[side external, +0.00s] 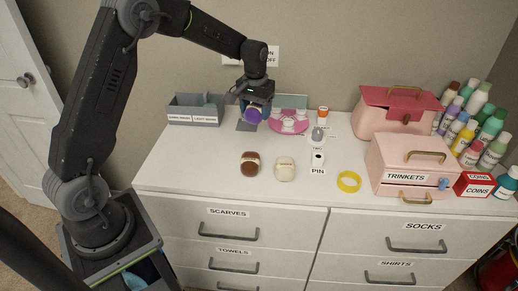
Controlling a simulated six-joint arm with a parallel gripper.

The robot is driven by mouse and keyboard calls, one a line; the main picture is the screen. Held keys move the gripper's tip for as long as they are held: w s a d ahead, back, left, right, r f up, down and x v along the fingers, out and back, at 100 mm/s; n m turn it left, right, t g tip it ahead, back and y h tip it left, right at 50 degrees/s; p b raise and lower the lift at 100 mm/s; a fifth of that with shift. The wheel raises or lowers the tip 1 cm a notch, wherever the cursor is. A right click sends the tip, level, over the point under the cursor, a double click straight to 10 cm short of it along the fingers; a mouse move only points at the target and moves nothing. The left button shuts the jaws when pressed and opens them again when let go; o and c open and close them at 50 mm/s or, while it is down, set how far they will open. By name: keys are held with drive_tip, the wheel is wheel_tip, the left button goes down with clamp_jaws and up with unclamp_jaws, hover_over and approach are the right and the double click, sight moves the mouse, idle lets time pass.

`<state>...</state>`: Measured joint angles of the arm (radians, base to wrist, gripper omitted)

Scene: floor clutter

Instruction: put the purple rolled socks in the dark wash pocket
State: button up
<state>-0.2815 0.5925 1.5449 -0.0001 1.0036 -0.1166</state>
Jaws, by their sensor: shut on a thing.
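The purple rolled socks (252,115) are between the fingers of my gripper (254,108), held above the back left of the white dresser top. My gripper is shut on them, and its fingers hide part of the bundle. A grey two-pocket bin (195,121) stands to the left of my gripper, at the back left edge of the top. Its left label seems to read dark wash (180,118) and its right one light wash (206,119). The socks are outside the bin, to its right. The pocket interiors are mostly hidden.
A brown bundle (250,163) and a cream bundle (285,168) lie in front. A pink-and-white item (288,123), small bottles and a yellow ring (348,181) lie to the right. Pink boxes (404,160) and several bottles fill the right end. The front left top is clear.

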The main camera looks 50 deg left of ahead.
sight(252, 107)
drive_tip(key=s+d+r+m, duration=0.4)
drive_tip(key=d+r+m, duration=0.1)
drive_tip(key=d+m, duration=0.35)
drive_tip(key=w+a+n, duration=0.1)
drive_tip(key=a, duration=0.2)
drive_tip(key=w+a+n, duration=0.1)
drive_tip(key=a, duration=0.2)
drive_tip(key=w+a+n, duration=0.1)
drive_tip(key=a, duration=0.2)
drive_tip(key=shift+f, duration=0.15)
drive_tip(key=s+a+f+n, duration=0.1)
drive_tip(key=s+a+n, duration=0.1)
drive_tip(key=a, duration=0.9)
drive_tip(key=s+a+f+n, duration=0.1)
drive_tip(key=s+a+n, duration=0.2)
drive_tip(key=a, duration=0.9)
drive_tip(key=s+a+f+n, duration=0.1)
drive_tip(key=a+n, duration=0.4)
drive_tip(key=a, duration=0.6)
drive_tip(key=shift+s+a, duration=0.25)
drive_tip(key=shift+s, duration=0.65)
drive_tip(key=shift+f, duration=0.15)
drive_tip(key=shift+f, duration=5.95)
